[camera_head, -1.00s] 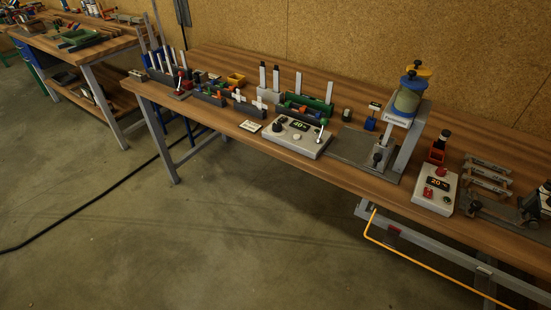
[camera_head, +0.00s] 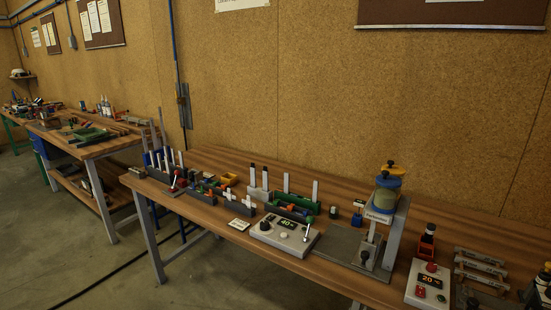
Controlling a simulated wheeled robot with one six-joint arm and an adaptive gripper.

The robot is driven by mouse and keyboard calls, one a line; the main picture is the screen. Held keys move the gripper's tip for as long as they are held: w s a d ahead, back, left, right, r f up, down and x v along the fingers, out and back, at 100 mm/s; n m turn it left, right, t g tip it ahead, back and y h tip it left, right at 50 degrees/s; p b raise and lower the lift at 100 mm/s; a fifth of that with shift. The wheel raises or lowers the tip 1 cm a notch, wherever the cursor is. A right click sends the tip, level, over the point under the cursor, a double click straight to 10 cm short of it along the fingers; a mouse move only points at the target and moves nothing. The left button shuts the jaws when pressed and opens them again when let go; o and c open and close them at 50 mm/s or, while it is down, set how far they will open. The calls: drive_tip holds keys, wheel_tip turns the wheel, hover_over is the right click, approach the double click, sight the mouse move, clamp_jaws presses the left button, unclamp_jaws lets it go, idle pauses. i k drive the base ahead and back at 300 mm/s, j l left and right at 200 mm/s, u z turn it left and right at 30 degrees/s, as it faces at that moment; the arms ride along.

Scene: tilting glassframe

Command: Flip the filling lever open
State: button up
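The filling station stands on the workbench (camera_head: 330,234) right of centre. It has a light grey upright stand (camera_head: 395,235) and a jar (camera_head: 385,196) with a blue collar and a yellow top piece (camera_head: 390,167). A small grey fixture with an upright pin (camera_head: 368,250) stands below the jar on a dark plate. A lever with a green knob (camera_head: 309,220) stands on a white control box (camera_head: 284,236) left of the station. A red-knobbed lever (camera_head: 176,178) stands farther left. I cannot tell which part is the filling lever. My gripper is not in view.
A second white box (camera_head: 427,284) with red buttons and a display sits right of the station. A red-and-black bottle (camera_head: 427,240), grey racks (camera_head: 480,267) and dark bins (camera_head: 293,208) crowd the bench. Open floor (camera_head: 85,240) lies at the left front.

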sight(310, 219)
drive_tip(key=i+z, duration=0.2)
drive_tip(key=i, duration=0.2)
drive_tip(key=i+j+z, duration=0.25)
drive_tip(key=i, duration=0.2)
